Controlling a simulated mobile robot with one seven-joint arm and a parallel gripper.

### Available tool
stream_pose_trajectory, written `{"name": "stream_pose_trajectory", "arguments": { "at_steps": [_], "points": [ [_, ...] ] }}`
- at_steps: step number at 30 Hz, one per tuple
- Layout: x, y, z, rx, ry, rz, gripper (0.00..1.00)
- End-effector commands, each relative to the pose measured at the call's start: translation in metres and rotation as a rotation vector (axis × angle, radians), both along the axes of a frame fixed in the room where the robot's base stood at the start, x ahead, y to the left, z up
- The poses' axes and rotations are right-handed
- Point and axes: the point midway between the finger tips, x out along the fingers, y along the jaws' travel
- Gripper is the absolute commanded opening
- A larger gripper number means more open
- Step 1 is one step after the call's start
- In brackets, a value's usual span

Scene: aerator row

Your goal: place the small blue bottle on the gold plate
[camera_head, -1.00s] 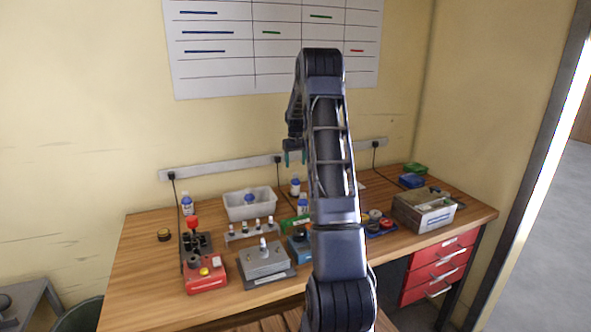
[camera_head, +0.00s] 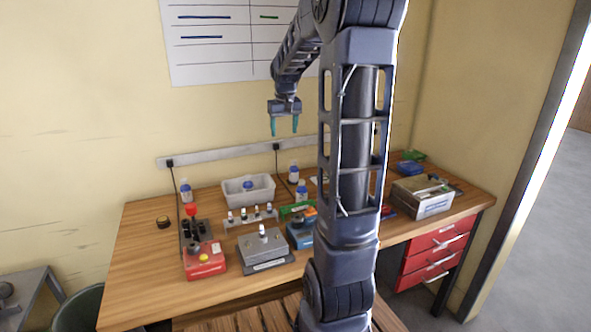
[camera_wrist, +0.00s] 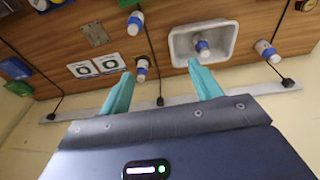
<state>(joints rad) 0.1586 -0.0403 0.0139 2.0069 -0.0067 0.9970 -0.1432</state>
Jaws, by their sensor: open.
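In the head view, one bottle (camera_head: 248,185) is in the white tray (camera_head: 262,195). Others are a left bottle (camera_head: 186,192), a back bottle (camera_head: 294,175) and a front bottle (camera_head: 302,192). The tray bottle also shows in the wrist view (camera_wrist: 203,48). A dull brownish square plate (camera_wrist: 96,33), possibly the gold plate, lies on the bench; my arm seems to hide it in the head view. My gripper (camera_head: 284,128) is open and empty, above the bench's back edge.
A red control box (camera_head: 204,262), a grey metal block (camera_head: 264,248) and a small vial rack (camera_head: 250,220) stand in front of the tray. A grey box (camera_head: 422,198) stands at the right.

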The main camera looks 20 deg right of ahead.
Motion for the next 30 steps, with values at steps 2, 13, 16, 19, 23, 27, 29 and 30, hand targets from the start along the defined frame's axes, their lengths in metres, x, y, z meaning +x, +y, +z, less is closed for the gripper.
{"name": "stream_pose_trajectory", "arguments": {
  "at_steps": [2, 13, 16, 19, 23, 27, 29, 30],
  "points": [
    [-0.025, 0.01, 0.01, -0.002, -0.021, 0.003, 0.63],
    [-0.134, 0.046, 0.025, 0.003, -0.101, 0.003, 0.63],
    [-0.163, 0.054, 0.024, 0.006, -0.123, 0.005, 0.63],
    [-0.192, 0.061, 0.02, 0.01, -0.146, 0.004, 0.63],
    [-0.228, 0.068, 0.012, 0.015, -0.174, 0.006, 0.63],
    [-0.261, 0.074, 0.001, 0.022, -0.2, 0.006, 0.63],
    [-0.271, 0.076, -0.004, 0.025, -0.209, 0.007, 0.63],
    [-0.277, 0.077, -0.007, 0.026, -0.214, 0.006, 0.63]
  ]
}}
